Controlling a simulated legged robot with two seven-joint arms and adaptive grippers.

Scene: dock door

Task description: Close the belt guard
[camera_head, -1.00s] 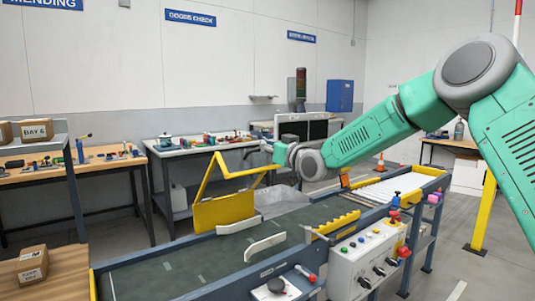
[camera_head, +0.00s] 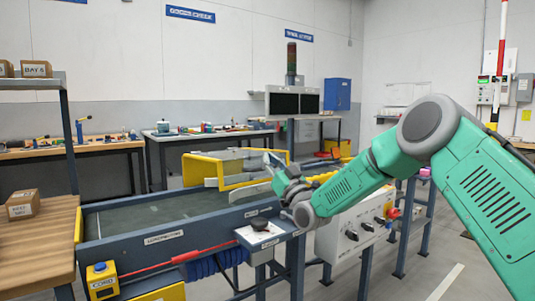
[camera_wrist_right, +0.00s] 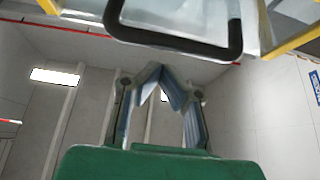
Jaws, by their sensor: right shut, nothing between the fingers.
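The belt guard (camera_head: 203,170), a yellow frame with a clear panel, spans the conveyor belt (camera_head: 150,214) in the head view. It sits low over the belt; I cannot tell whether it rests fully down. In the right wrist view its clear panel (camera_wrist_right: 180,14) and black bar handle (camera_wrist_right: 178,40) show at the top. My right gripper (camera_head: 272,163) is at the guard's near right side in the head view. In the wrist view it (camera_wrist_right: 158,70) is shut and empty, its tips just below the handle in the picture, not around it. My left gripper is out of view.
A white control box (camera_head: 345,232) with buttons stands on the conveyor's near side, below my right arm. A red cord (camera_head: 150,268) runs along the conveyor's near side from a yellow box (camera_head: 102,280). A wooden table (camera_head: 38,245) with a carton (camera_head: 22,205) is at left.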

